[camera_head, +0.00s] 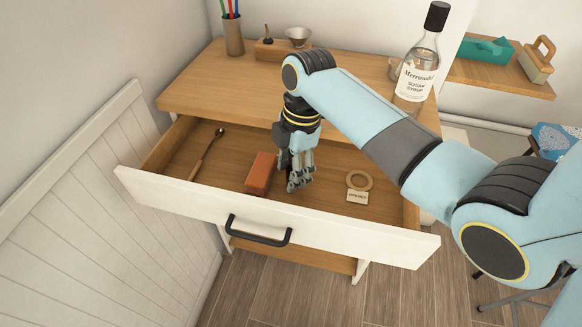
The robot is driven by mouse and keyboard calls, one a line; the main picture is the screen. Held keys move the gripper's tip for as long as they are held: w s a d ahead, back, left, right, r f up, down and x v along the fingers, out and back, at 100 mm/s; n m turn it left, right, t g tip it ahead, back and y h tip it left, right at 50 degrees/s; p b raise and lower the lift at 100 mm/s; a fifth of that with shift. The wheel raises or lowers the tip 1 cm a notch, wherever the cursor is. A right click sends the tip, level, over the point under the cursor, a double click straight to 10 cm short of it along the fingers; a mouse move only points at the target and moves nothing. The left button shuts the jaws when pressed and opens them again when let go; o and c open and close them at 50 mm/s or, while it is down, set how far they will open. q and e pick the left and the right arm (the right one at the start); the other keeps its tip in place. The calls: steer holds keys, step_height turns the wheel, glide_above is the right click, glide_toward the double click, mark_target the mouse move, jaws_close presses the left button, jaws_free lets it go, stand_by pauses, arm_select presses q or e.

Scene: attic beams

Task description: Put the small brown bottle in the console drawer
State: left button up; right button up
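The console drawer (225,184) is pulled out, with its white front and dark handle facing me. My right gripper (298,180) points down into the drawer, with its fingertips low near the drawer's middle, just right of a red-brown block (261,172). I cannot tell whether its fingers are apart or closed, or whether they hold anything. I do not make out a small brown bottle; the gripper and arm hide part of the drawer and the console top (200,88). My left gripper is not in view.
A spoon (207,151) lies at the drawer's left, a wooden ring (360,180) with a tag at its right. A tall clear syrup bottle (417,75) stands on the console's right behind my forearm. A pen cup (233,36) and a metal funnel (298,35) stand at the back.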

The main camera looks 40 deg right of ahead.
steer(key=shift+o, duration=0.2)
step_height(320, 180, up, 12)
steer(key=d, duration=0.1)
steer(key=shift+d+p, duration=0.3)
steer(key=shift+d, duration=0.1)
stand_by(0.4)
